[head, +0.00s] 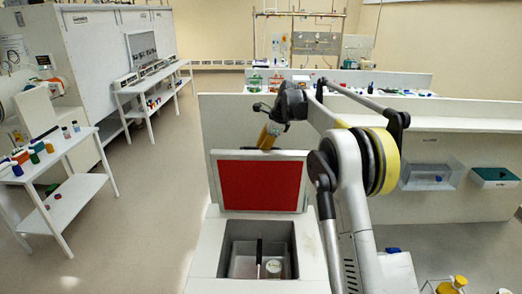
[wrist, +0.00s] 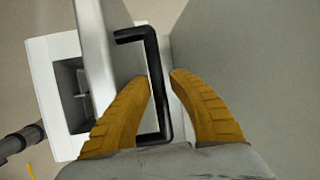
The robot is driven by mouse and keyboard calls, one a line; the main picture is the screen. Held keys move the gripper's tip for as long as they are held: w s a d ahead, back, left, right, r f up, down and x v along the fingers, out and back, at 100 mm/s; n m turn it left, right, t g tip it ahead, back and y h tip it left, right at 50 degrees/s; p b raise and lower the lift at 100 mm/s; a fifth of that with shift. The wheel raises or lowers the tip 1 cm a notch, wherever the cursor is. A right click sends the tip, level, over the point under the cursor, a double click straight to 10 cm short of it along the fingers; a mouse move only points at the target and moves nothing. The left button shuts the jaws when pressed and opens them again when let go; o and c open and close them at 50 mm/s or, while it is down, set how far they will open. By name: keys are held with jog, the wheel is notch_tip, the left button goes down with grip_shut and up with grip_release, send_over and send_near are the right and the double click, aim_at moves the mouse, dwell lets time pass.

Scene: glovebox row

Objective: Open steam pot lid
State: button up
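The steam pot is a white box (head: 206,256) with a square opening, low in the middle of the head view. Its lid stands raised, about upright, at the back of the opening, its red inner panel (head: 260,186) facing me. My gripper (head: 270,133) is behind the lid's top edge. In the wrist view the lid (wrist: 97,45) shows nearly edge-on, with a black bar handle (wrist: 154,60) on its outer side. The yellow fingers of my gripper (wrist: 161,77) straddle the handle bar closely. Whether both fingers press on it is unclear.
A white partition (head: 228,115) stands behind the lid. A small table with coloured bottles (head: 85,150) is at left. The floor (head: 150,200) between is clear.

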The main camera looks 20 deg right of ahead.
jog(key=v, duration=1.2)
